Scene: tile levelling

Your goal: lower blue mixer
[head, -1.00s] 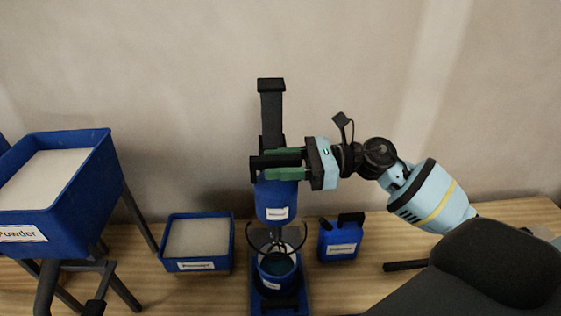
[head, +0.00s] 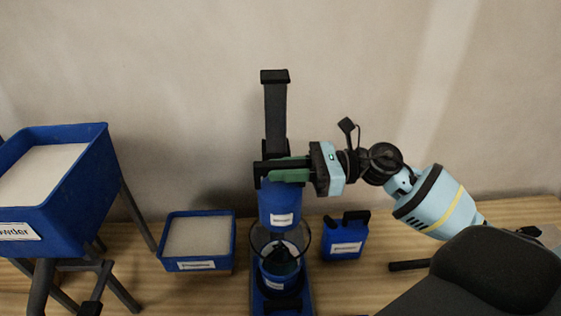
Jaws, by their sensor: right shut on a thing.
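The blue mixer (head: 278,206) is a blue motor head with a white label, carried on a dark upright column (head: 275,112) above a blue base. My right gripper (head: 285,172) is shut on the top of the mixer, its green fingers at the mixer's upper end in front of the column. A whisk hangs under the head, its dark part reaching into the blue cup (head: 281,280) below. A clear ring-shaped guard or bowl rim (head: 308,240) surrounds the whisk. My left gripper is not in view.
A small blue jug (head: 344,240) stands right of the mixer. A blue tray of white powder (head: 197,240) stands to its left. A larger blue powder bin (head: 75,225) on dark legs is at far left. A plain wall is behind.

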